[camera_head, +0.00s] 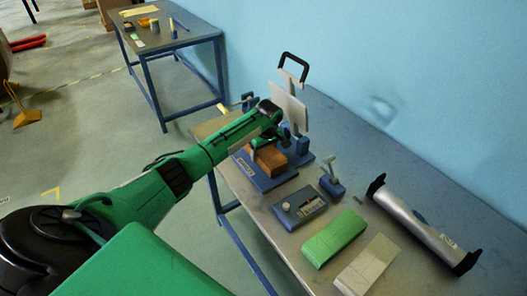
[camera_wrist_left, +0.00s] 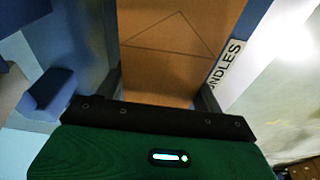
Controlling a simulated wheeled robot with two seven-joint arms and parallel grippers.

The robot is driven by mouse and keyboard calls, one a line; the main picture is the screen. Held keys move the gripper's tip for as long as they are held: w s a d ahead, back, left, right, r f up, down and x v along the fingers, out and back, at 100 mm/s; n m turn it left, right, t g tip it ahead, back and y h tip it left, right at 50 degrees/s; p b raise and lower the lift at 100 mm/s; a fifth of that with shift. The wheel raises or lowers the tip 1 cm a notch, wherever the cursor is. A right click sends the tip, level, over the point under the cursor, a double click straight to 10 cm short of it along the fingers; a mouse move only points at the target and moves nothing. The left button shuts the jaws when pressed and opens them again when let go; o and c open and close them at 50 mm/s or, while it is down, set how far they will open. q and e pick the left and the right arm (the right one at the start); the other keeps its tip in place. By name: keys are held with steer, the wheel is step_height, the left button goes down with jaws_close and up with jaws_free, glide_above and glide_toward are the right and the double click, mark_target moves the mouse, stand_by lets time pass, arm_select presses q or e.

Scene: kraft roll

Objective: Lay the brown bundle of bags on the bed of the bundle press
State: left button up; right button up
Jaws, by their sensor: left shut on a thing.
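The brown bundle of bags (camera_head: 268,161) is a flat kraft-coloured block on or just above a blue labelled tray (camera_head: 270,184); I cannot tell if it touches. My left gripper (camera_head: 277,146) is shut on it from above. In the left wrist view the bundle (camera_wrist_left: 175,55) fills the space between the fingers. The bundle press (camera_head: 290,108) stands just behind, with a pale upright plate, a black handle on top and a blue base. Its bed is mostly hidden by my gripper and the bundle. My right gripper is not in view.
On the grey table, a blue device with a dial (camera_head: 299,208), a green block (camera_head: 335,238), a pale block (camera_head: 367,266) and a silver roll holder with black ends (camera_head: 425,225) lie to the right. A small blue stand (camera_head: 332,182) is near the press. Another table (camera_head: 165,40) stands farther back.

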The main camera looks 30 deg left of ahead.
mark_target(266, 153)
arm_select(q)
steer(key=shift+f, duration=0.1)
steer(key=o, duration=1.2)
steer(key=shift+c, duration=0.2)
step_height(266, 153, up, 12)
steer(key=d+b, duration=0.1)
steer(key=shift+s+d, duration=0.3)
steer(key=shift+s, duration=0.05)
